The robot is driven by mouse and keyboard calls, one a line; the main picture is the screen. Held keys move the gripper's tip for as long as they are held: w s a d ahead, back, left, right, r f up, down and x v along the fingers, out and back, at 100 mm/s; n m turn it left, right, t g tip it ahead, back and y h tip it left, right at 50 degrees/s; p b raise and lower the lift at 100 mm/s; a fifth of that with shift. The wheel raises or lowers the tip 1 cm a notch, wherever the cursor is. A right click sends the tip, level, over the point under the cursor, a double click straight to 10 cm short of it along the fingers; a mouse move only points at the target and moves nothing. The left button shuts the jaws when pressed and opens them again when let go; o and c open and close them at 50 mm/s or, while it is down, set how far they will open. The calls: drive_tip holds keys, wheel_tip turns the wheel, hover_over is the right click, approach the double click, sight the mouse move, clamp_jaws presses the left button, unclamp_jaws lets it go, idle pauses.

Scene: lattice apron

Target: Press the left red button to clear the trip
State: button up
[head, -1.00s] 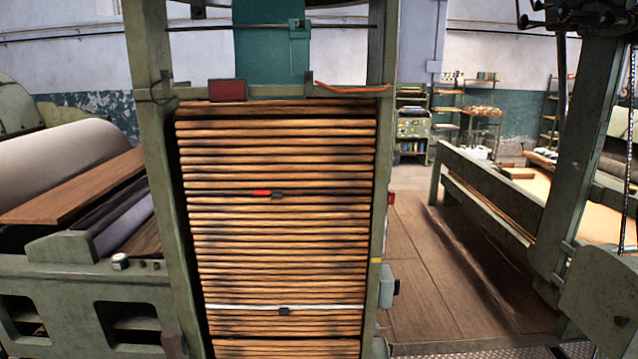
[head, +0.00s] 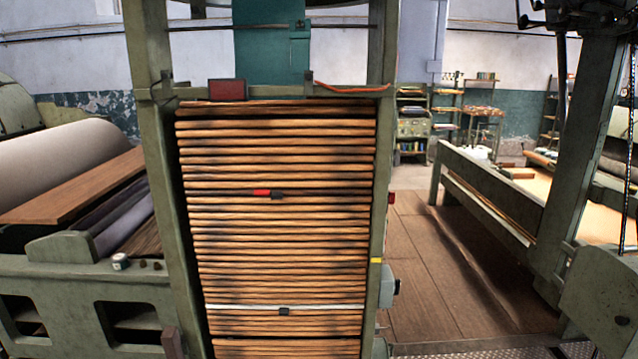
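No part shows clearly as a push button. A dark red rectangular block (head: 227,89) sits on the upper left of the crossbar of a green upright frame. A small red piece (head: 391,197) shows on the frame's right post. A dull reddish-brown block (head: 172,343) is low by the left post. I cannot tell whether any of these is the left red button. My gripper is not in view.
The green frame (head: 150,150) holds a tall stack of wooden slats (head: 280,235), one with a red and black marker (head: 263,192). A grey box (head: 387,286) juts from the right post. Machinery with a large roll (head: 55,165) stands left. Wooden floor (head: 430,270) is open at right.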

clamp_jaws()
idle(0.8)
